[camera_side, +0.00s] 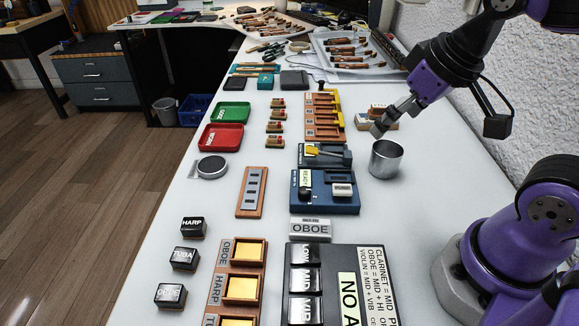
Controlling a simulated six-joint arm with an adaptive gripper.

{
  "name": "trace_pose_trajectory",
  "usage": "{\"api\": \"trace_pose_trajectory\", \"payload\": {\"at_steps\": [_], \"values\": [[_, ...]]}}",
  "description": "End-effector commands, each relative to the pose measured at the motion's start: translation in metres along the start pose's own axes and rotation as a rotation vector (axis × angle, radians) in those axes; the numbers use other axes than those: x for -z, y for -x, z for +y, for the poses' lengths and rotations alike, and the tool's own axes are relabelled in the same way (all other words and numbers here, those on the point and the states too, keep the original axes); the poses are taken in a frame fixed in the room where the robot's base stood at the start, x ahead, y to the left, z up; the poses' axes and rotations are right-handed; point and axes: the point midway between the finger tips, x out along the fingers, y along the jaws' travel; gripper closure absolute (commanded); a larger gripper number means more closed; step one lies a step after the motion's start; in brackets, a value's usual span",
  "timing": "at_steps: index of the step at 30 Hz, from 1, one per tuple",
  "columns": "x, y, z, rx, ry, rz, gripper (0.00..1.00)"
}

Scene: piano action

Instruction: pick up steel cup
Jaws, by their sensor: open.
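The steel cup (386,160) is a shiny, open-topped cylinder. It stands upright on the white table, right of the blue box.
The blue box (325,192) with switches stands just left of the cup. Wooden racks (323,115) and red and green trays (221,137) are farther left. The table right of the cup is clear up to the wall.

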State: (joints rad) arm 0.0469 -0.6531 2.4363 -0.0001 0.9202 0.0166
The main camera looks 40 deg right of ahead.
Motion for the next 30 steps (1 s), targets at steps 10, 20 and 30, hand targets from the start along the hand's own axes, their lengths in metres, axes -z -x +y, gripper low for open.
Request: {"api": "trace_pose_trajectory", "payload": {"at_steps": [10, 20, 30], "values": [[0.03, -0.054, 0.079, -0.103, -0.39, -0.328, 0.0], [0.02, -0.093, 0.109, -0.122, -0.519, -0.433, 0.0], [0.002, -0.13, 0.108, -0.121, -0.515, -0.43, 0.0]]}}
